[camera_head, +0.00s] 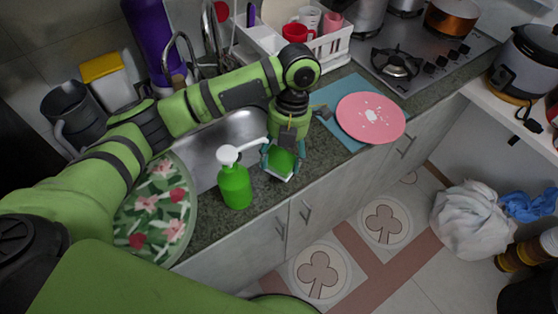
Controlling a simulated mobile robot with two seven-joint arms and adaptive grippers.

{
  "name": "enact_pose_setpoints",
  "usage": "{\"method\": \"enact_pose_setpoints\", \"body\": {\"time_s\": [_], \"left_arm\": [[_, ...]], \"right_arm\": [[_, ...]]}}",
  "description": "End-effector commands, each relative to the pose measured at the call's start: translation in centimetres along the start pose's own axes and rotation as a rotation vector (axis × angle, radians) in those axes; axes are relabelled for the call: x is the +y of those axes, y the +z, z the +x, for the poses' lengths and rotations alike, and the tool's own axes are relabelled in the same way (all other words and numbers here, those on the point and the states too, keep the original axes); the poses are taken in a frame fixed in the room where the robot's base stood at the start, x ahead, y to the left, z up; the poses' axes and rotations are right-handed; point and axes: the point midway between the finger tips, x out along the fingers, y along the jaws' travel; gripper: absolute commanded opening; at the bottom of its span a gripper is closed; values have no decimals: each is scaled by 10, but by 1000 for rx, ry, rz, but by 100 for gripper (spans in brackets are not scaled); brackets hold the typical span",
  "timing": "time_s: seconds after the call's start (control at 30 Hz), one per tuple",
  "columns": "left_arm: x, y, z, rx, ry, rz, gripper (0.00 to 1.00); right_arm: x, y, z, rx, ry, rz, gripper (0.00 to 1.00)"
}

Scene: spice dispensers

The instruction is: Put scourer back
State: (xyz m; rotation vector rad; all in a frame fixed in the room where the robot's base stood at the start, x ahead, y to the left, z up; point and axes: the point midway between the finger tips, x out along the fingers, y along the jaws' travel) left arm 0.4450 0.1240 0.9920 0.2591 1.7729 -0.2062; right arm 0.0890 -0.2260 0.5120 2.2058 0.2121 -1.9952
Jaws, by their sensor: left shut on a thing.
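My left gripper (281,168) points down at the counter's front edge, just right of the green soap bottle. It is shut on a green scourer (283,161) with a pale lower edge. The fingers cover part of the scourer. The green soap bottle (235,186) with a white pump stands upright on the counter in front of the sink (205,158). My right gripper is not in view.
A pink plate (371,118) lies on a blue mat (342,91) to the right. A floral plate (156,212) is at the left, partly behind my arm. A white rack (262,36) with cups and a stove (426,45) stand at the back.

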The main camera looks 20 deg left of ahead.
Motion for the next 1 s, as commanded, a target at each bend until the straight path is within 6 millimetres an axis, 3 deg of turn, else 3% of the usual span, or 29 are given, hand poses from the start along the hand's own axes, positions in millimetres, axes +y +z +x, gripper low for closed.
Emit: {"method": "enact_pose_setpoints", "body": {"time_s": [0.4,0.77,0.8,0.83,1.0], "left_arm": [[3,4,42,0,1,2,35],[3,6,47,0,1,2,35],[3,6,46,-1,1,2,77],[3,6,46,-1,1,2,89],[3,6,46,-1,1,2,90]], "right_arm": [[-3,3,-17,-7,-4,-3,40],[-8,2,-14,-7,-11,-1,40],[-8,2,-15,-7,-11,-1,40],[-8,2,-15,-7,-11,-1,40],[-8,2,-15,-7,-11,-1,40]]}}
